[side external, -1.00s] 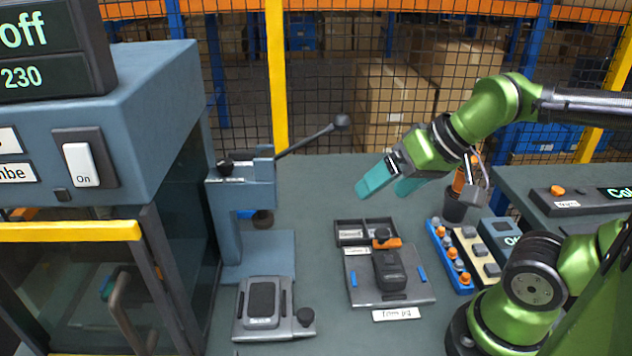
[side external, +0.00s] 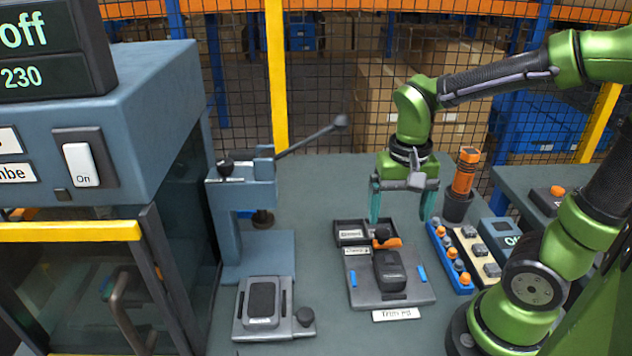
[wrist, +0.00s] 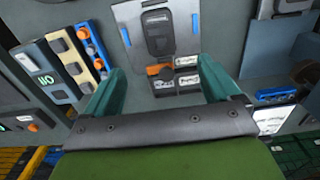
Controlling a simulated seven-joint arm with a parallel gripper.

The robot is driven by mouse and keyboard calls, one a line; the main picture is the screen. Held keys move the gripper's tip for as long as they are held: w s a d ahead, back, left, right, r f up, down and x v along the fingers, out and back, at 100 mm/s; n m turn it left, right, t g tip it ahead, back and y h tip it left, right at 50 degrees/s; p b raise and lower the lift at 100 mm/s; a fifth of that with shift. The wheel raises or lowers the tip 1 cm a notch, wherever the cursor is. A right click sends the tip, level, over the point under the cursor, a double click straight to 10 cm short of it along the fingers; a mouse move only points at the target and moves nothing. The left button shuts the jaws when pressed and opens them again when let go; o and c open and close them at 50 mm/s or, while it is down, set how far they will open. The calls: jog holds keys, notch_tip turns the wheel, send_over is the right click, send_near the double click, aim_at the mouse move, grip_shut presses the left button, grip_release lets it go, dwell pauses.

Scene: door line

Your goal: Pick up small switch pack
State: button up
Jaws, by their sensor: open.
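My gripper (side external: 400,212) is open and empty, with its teal fingers pointing down above the back of the trim fixture. In the wrist view its fingers (wrist: 160,72) spread either side of a small two-compartment tray (wrist: 176,77). No label clearly reads small switch pack, so I cannot tell which part it is. A beige rack (side external: 465,231) holds several grey block-shaped parts, one of them a grey block (side external: 478,250). The blue rack (side external: 463,289) beside it holds orange and grey knobs. Both racks stand right of the gripper and also show in the wrist view, the beige one (wrist: 58,34) at left.
The grey trim fixture (side external: 420,296) holds a black housing (side external: 389,272), with an orange-and-black clamp (side external: 384,240) at its back. A lever press (side external: 240,200) and a grey pad fixture (side external: 246,325) stand left. An orange tool (side external: 465,172) stands upright in a black cup (side external: 457,207).

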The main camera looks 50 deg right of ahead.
aim_at(390, 265)
notch_tip(390, 265, down, 15)
jog(key=shift+s+a+r, duration=0.1)
jog(key=shift+s+r, duration=0.05)
dwell(0.4)
jog(key=c, duration=1.1)
